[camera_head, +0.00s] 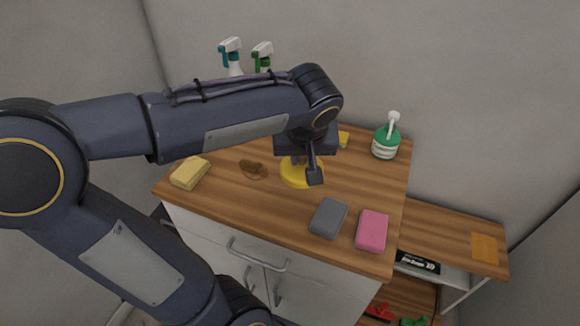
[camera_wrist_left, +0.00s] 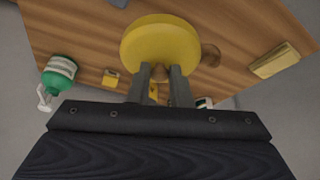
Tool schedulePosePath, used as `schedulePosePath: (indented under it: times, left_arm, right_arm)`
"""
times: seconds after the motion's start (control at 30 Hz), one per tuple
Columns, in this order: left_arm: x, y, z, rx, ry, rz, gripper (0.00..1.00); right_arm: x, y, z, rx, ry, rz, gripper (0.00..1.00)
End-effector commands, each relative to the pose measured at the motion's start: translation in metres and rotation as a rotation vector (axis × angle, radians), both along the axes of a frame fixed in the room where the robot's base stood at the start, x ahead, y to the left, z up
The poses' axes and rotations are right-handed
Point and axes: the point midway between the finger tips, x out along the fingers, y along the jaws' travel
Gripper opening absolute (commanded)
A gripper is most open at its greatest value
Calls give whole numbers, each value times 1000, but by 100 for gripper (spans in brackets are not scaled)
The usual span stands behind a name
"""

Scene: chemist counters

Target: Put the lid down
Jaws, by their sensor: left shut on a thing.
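The lid (camera_head: 301,177) is a round yellow disc with a brown knob, over the middle of the wooden counter top. In the left wrist view the lid (camera_wrist_left: 160,38) fills the upper middle, flat side towards the camera. My left gripper (camera_head: 306,164) comes down on it from above. In the left wrist view its two fingers (camera_wrist_left: 159,75) are shut on the lid's knob. I cannot tell whether the lid touches the counter or hangs just above it. My right gripper is not in view.
A brown item (camera_head: 252,168) and a yellow sponge (camera_head: 190,173) lie left of the lid. Grey (camera_head: 328,218) and pink (camera_head: 373,231) sponges lie near the front edge. A green pump bottle (camera_head: 386,143) stands at the back right. Bare wood (camera_head: 270,210) shows in front of the lid.

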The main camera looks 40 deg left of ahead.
Motion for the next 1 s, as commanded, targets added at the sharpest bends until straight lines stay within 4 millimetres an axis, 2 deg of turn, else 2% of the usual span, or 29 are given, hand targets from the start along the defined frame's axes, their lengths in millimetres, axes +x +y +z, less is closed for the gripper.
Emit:
schedulePosePath:
  times: [0.07,0.17,0.43,0.6,0.87,1.0]
  left_arm:
    - [0,1,-5,-1,2,-11,0]
    - [11,12,-12,-1,5,-12,0]
    - [60,59,-41,-1,6,-11,0]
    - [79,77,-74,-2,7,-11,0]
    - [92,89,-94,-2,1,-12,0]
    - [97,93,-114,0,5,-15,0]
  right_arm:
    - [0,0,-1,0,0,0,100]
    - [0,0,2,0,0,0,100]
    - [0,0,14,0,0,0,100]
    - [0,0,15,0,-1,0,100]
    - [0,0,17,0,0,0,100]
    - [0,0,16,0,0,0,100]
